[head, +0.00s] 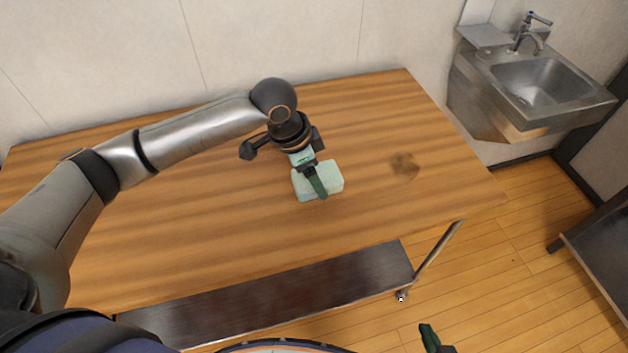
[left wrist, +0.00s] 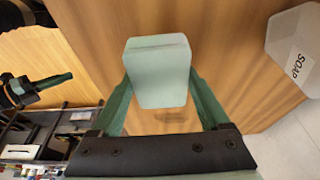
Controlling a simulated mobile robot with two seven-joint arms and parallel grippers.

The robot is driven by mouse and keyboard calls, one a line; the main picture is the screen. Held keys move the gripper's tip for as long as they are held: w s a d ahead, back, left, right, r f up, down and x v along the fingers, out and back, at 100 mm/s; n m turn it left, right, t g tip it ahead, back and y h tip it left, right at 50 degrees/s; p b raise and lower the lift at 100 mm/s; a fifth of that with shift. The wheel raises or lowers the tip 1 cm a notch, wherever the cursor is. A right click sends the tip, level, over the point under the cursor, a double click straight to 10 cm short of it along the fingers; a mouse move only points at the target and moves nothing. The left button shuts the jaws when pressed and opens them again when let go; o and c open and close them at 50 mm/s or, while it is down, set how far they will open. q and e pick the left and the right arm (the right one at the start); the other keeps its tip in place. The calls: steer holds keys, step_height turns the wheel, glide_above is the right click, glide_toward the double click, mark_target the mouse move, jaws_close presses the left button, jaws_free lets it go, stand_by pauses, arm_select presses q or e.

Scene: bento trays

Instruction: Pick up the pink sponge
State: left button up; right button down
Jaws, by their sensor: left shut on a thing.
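No pink sponge shows in either view. A pale mint-green block (head: 333,176), sponge-like in shape, is near the middle of the wooden table. My left gripper (head: 316,184) is over it, shut on it from above. In the left wrist view the block (left wrist: 160,72) sits between the two green fingers of my left gripper (left wrist: 160,92), one on each side. I cannot tell whether it touches the table. My right gripper (head: 430,338) shows only in part at the bottom edge of the head view, away from the table; its opening is unclear.
A steel sink (head: 530,88) is at the back right. In the left wrist view, a pale object marked SOAP (left wrist: 296,50) is at the right.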

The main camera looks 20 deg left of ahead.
arm_select(q)
steer(key=s+d+r, duration=0.6)
steer(key=s+r, duration=0.3)
steer(key=s, duration=0.2)
steer(key=shift+s+d, duration=0.3)
steer(key=shift+s, duration=0.1)
steer(key=o, duration=0.9)
steer(key=shift+c, duration=0.2)
steer(key=c, duration=0.6)
steer(key=shift+w+p, duration=0.15)
steer(key=shift+p, duration=0.15)
